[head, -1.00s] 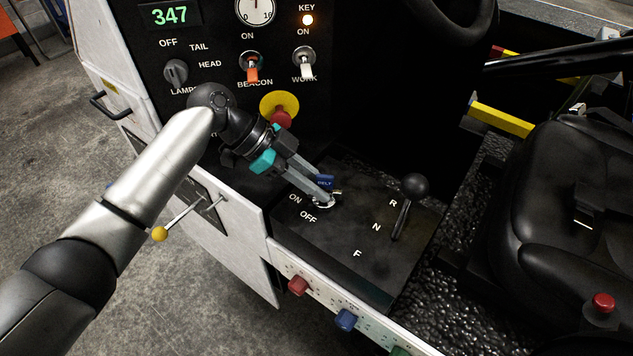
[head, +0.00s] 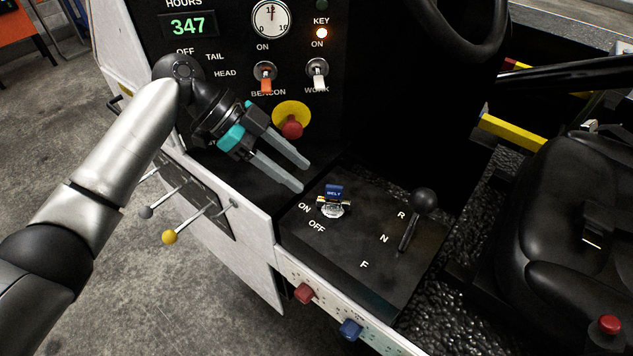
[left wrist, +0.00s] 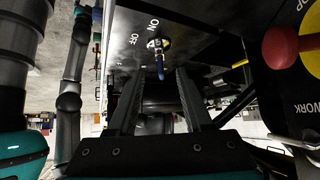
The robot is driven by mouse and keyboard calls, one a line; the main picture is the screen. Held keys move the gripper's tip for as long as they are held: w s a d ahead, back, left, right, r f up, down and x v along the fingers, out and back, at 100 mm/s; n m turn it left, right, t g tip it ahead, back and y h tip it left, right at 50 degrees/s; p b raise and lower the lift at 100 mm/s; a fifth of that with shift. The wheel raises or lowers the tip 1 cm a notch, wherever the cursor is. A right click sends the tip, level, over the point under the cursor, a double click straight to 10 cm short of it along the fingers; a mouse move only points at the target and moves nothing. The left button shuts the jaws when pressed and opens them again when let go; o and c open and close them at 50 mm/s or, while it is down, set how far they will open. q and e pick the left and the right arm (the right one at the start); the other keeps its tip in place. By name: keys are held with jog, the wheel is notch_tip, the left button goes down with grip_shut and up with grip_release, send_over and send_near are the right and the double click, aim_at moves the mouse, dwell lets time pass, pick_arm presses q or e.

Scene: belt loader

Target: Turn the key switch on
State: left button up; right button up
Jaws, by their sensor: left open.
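The key switch (head: 332,209) sits on the dark slanted console, with a silver round body and a key with a blue BELT tag (head: 335,191). ON and OFF are printed to its left.
A black lever (head: 423,201) marked R, N, F stands right of the key. A red stop button (head: 292,130) on a yellow disc is close above my left gripper. Toggle switches (head: 265,76) sit higher. A black seat (head: 575,190) is at the right.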

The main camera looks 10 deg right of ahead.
pick_arm(q)
jog(key=v, duration=0.7)
jog(key=shift+a, duration=0.1)
